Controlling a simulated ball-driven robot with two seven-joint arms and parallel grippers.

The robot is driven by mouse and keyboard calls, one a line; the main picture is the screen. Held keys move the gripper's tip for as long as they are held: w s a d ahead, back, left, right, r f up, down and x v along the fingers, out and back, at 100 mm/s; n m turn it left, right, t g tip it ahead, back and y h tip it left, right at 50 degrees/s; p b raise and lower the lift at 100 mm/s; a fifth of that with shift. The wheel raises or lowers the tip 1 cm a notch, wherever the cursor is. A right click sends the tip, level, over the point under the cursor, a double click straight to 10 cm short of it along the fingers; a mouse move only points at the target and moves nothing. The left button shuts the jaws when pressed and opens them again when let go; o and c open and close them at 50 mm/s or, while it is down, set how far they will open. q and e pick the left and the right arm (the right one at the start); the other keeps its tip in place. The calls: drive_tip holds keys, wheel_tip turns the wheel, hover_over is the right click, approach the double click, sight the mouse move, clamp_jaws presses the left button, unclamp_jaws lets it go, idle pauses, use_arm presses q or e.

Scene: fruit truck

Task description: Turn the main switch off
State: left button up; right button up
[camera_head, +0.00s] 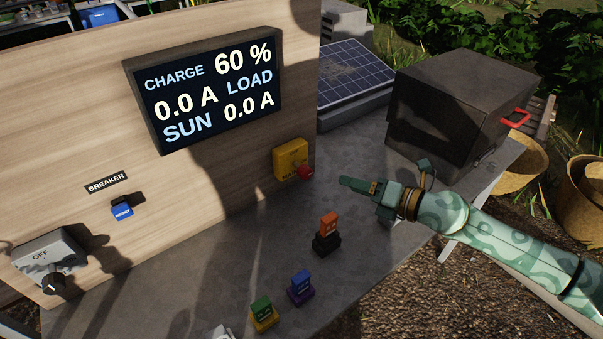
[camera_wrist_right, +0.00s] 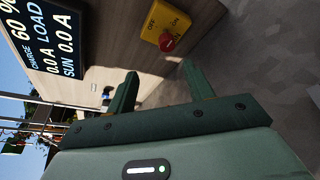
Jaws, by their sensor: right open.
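The main switch is a yellow box (camera_head: 291,158) on the wooden panel, with a red knob (camera_head: 305,171) on its front. My left gripper is not in the head view.
A display (camera_head: 210,88) reads CHARGE 60 %, LOAD 0.0 A, SUN 0.0 A. A blue breaker button (camera_head: 122,212) and a grey box marked OFF (camera_head: 48,256) are at left. Coloured connectors (camera_head: 327,243) stand on the grey table (camera_head: 215,265). A dark box (camera_head: 450,105) stands behind my right gripper.

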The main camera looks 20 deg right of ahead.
sight(308, 176)
drive_tip(key=shift+n+g, duration=0.4)
drive_tip(key=shift+n, duration=0.1)
drive_tip(key=x, duration=0.5)
drive_tip(key=b+x, duration=0.1)
drive_tip(key=x, duration=0.4)
drive_tip(key=f+b+x, duration=0.1)
drive_tip(key=x, duration=0.4)
drive_tip(key=shift+w+d, duration=0.15)
drive_tip(key=shift+d, duration=0.25)
drive_tip(key=shift+w+a+b, duration=0.3)
drive_tip(key=shift+w+a, duration=0.05)
drive_tip(key=shift+w, duration=0.1)
drive_tip(key=c, duration=1)
drive_tip(key=shift+o, duration=0.2)
